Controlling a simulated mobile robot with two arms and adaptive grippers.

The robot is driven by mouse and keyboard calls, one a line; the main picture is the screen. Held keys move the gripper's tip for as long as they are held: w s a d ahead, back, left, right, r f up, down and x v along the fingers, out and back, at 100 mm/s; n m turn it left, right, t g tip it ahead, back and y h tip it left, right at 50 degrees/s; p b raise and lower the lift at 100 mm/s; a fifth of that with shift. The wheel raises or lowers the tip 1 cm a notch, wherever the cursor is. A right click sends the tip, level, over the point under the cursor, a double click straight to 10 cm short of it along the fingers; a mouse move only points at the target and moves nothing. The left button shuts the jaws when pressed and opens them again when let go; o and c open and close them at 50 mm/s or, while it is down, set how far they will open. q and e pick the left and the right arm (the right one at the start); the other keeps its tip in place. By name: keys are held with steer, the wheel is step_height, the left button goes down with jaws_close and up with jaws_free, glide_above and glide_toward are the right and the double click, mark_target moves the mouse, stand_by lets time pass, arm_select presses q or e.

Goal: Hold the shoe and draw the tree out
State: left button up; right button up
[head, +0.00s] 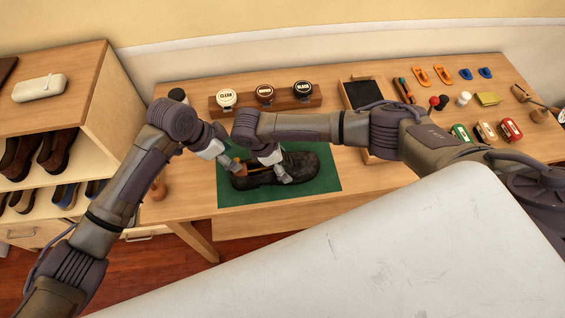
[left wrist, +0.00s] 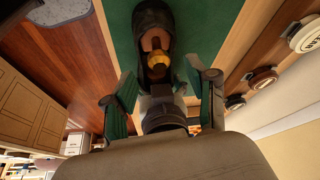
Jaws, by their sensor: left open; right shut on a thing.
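A dark leather shoe (head: 305,165) lies on the green mat (head: 325,186), toe to the right. It also shows at the top of the left wrist view (left wrist: 151,18). The wooden shoe tree (left wrist: 155,43) sits inside the shoe, with a yellowish knob (left wrist: 158,60) at the heel end. In the head view the tree is mostly hidden by my grippers. My left gripper (head: 232,163) is open at the heel. In the left wrist view its fingers (left wrist: 163,92) stand apart, with the knob ahead between them. My right gripper (head: 279,172) is shut on the shoe's side.
A rack of labelled polish tins (head: 265,97) stands behind the mat. A wooden tray with a dark inset (head: 361,93) is right of it. Brushes (head: 484,131) and small items lie farther right. A shoe shelf (head: 82,95) stands at the left.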

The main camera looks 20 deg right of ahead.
mark_target(237, 160)
arm_select(q)
steer(key=shift+x, duration=2.1)
arm_select(e)
steer(key=shift+s+d+f, duration=0.15)
arm_select(q)
steer(key=shift+c, duration=0.3)
jaws_close()
